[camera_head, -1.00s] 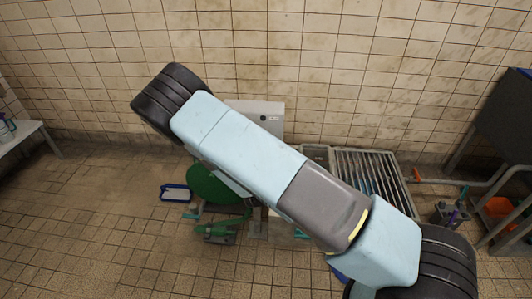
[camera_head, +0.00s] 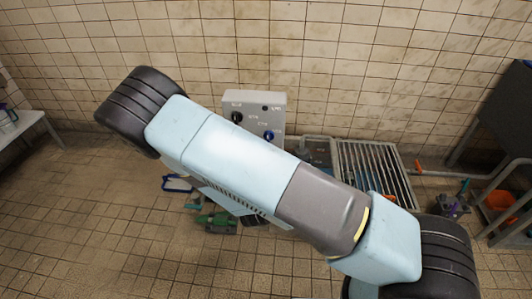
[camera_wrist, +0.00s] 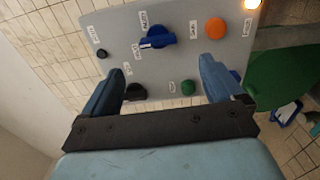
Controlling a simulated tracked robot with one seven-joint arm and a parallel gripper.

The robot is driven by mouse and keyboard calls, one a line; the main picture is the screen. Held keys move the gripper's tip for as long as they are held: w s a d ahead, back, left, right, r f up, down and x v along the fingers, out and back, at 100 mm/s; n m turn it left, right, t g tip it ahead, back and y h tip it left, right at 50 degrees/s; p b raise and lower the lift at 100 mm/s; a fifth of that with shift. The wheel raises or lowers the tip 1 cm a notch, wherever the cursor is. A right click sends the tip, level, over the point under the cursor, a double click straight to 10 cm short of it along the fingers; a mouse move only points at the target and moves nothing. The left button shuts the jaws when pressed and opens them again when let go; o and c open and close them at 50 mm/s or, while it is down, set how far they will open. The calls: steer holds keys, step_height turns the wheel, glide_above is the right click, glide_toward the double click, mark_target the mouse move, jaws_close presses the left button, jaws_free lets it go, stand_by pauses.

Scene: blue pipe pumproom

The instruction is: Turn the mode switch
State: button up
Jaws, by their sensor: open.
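A grey control panel (camera_head: 277,98) stands in front of the tiled wall, partly hidden by my arm. In the wrist view the panel (camera_wrist: 120,28) fills the upper middle. It carries a blue rotary knob (camera_wrist: 157,38), an orange button (camera_wrist: 215,28), a green button (camera_wrist: 188,87) and a black knob (camera_wrist: 135,92). The labels are too small to read, so I cannot tell which knob is the mode switch. My gripper (camera_wrist: 161,78) is open and empty. Its blue fingers point at the panel, below the blue knob, which appears between them. The gripper is hidden in the head view.
A metal grate (camera_head: 375,172) lies right of the panel. A dark rack with an orange bin (camera_head: 498,201) stands at far right. A white table (camera_head: 22,122) is at far left. A large green object (camera_wrist: 285,78) is right of the panel in the wrist view.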

steer(key=s, duration=0.3)
steer(key=shift+s+a, duration=0.1)
steer(key=shift+s, duration=0.05)
stand_by(0.5)
